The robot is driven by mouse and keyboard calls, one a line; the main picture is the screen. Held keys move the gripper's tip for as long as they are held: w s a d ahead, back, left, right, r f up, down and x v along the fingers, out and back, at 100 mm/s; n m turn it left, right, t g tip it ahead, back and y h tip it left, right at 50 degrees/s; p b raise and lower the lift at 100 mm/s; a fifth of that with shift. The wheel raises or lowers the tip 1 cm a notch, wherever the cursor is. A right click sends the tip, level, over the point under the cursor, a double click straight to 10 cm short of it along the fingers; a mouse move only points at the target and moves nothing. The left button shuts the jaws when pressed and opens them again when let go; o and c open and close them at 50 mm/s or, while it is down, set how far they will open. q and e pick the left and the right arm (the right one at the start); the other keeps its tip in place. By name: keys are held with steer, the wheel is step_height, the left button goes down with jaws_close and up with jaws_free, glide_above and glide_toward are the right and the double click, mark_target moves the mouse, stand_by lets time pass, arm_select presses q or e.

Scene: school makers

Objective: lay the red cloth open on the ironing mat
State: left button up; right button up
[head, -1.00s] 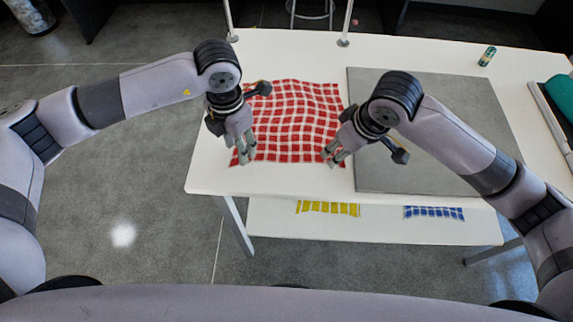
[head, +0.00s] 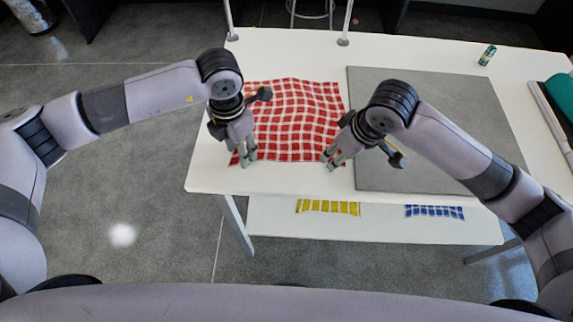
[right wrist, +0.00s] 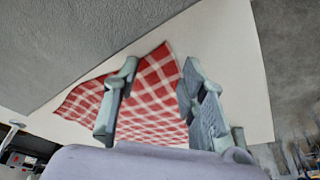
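The red and white checked cloth (head: 292,115) lies spread, with slight ripples, on the white table, left of the grey ironing mat (head: 440,175). My left gripper (head: 245,160) is low at the cloth's near left corner, its fingers apart. My right gripper (head: 331,163) is at the near right corner, beside the mat's left edge. In the right wrist view the right gripper (right wrist: 158,105) is open, with the cloth (right wrist: 150,90) showing between and beyond its fingers. The exact contact of the fingertips with the cloth is hidden.
A yellow checked cloth (head: 328,208) and a blue one (head: 434,212) lie on the lower shelf (head: 385,228). A small can (head: 487,55) stands at the back right of the white table (head: 300,50). A teal roll (head: 562,100) is at the right edge. The mat's surface is clear.

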arm_select(q)
steer(key=shift+s+f, duration=0.1)
steer(key=shift+f, duration=0.1)
jaws_close()
arm_select(e)
steer(key=shift+f, duration=0.15)
jaws_close()
stand_by(1.0)
